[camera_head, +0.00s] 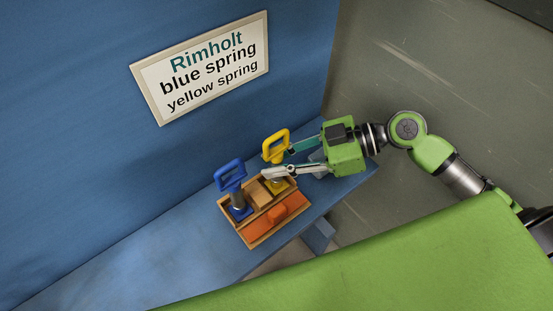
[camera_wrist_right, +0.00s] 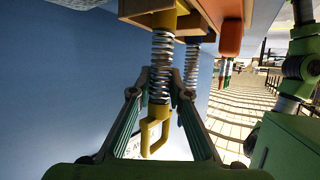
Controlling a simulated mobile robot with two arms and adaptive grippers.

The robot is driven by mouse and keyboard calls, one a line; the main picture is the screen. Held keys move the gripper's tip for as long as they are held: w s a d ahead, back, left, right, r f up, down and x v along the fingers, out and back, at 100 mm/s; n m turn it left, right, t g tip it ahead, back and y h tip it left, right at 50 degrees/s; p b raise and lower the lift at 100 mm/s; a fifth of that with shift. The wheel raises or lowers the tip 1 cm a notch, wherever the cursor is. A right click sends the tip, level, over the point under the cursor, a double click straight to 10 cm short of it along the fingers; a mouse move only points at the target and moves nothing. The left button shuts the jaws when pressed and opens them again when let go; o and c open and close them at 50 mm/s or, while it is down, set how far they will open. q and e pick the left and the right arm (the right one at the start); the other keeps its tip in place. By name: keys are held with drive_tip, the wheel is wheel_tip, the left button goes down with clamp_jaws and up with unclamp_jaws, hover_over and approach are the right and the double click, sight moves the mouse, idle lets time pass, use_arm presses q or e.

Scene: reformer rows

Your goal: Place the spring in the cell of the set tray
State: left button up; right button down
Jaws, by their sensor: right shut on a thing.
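My right gripper (camera_head: 277,161) is shut on the coil of the yellow spring, below its yellow loop handle (camera_head: 276,143). The yellow spring's lower end (camera_head: 279,186) shows at the right rear cell of the wooden set tray (camera_head: 281,227). I cannot tell whether it touches the cell floor. The right wrist view shows the coil (camera_wrist_right: 161,62) between the fingers, its yellow base at the tray (camera_wrist_right: 240,40). The blue spring (camera_head: 230,172) stands in the left rear cell, handle up; its coil (camera_wrist_right: 191,66) shows behind the yellow one. My left gripper is not in view.
A light wooden block (camera_head: 260,193) sits between the two springs. Orange pieces (camera_head: 276,214) lie in the tray's front part. The blue bench (camera_head: 150,260) is clear to the left. A wall sign (camera_head: 205,68) reads "Rimholt, blue spring, yellow spring".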

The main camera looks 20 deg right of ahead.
drive_tip(key=shift+f, duration=0.15)
drive_tip(key=c, duration=1.9)
unclamp_jaws()
drive_tip(key=shift+r, duration=0.25)
drive_tip(key=shift+s+d, duration=0.1)
drive_tip(key=shift+d, duration=0.25)
drive_tip(key=b+v, duration=0.2)
drive_tip(key=v, duration=0.9)
drive_tip(key=shift+r+b, duration=0.15)
drive_tip(key=shift+b, duration=0.2)
drive_tip(key=shift+d, duration=0.1)
